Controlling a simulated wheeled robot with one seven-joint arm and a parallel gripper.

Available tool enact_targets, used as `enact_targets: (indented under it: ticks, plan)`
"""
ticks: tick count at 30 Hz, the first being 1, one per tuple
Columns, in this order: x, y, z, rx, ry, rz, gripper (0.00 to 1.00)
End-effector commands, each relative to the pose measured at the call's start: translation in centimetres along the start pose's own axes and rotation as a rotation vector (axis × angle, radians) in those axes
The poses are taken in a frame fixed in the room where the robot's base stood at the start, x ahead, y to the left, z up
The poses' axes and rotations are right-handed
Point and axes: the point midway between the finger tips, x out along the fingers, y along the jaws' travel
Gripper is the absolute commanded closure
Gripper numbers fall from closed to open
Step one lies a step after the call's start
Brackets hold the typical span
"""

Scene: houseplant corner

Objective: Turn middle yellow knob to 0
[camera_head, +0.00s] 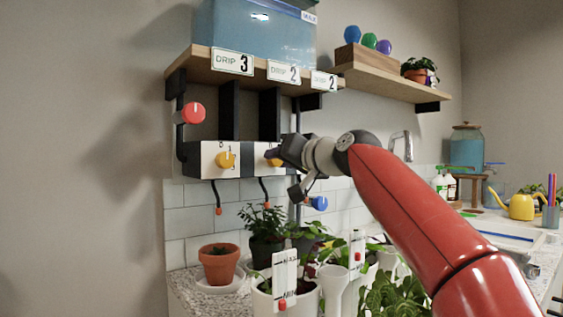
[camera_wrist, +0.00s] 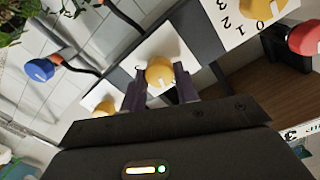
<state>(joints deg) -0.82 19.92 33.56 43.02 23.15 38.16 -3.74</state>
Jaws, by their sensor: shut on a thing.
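The middle yellow knob (camera_wrist: 159,72) sits on a white plate of the drip panel, between my gripper's two dark fingers in the wrist view. My gripper (camera_wrist: 160,84) is shut on this knob. In the head view my gripper (camera_head: 276,155) reaches the panel from the right and covers part of the middle knob (camera_head: 274,162). The middle dial's numbers are mostly hidden, and I cannot tell which one the knob points to. The left yellow knob (camera_head: 226,160) is clear of my gripper. Another yellow knob (camera_wrist: 106,108) shows beside my left finger in the wrist view.
A red knob (camera_head: 193,113) is on the pipe at upper left, and a blue knob (camera_head: 319,203) hangs below the panel. A water tank (camera_head: 258,38) stands on the shelf above, with drip labels (camera_head: 232,61) on its edge. Potted plants (camera_head: 219,262) stand below.

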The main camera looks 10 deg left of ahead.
Motion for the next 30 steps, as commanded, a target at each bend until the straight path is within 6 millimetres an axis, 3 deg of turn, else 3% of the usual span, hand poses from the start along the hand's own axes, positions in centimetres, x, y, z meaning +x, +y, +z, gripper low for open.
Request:
enact_targets:
  ticks: [13, 30]
  plan:
    - [0.08, 0.1, 0.3, -0.269, 0.002, 0.011, 0.92]
    - [0.1, 0.1, 0.3, -0.327, 0.003, 0.014, 0.92]
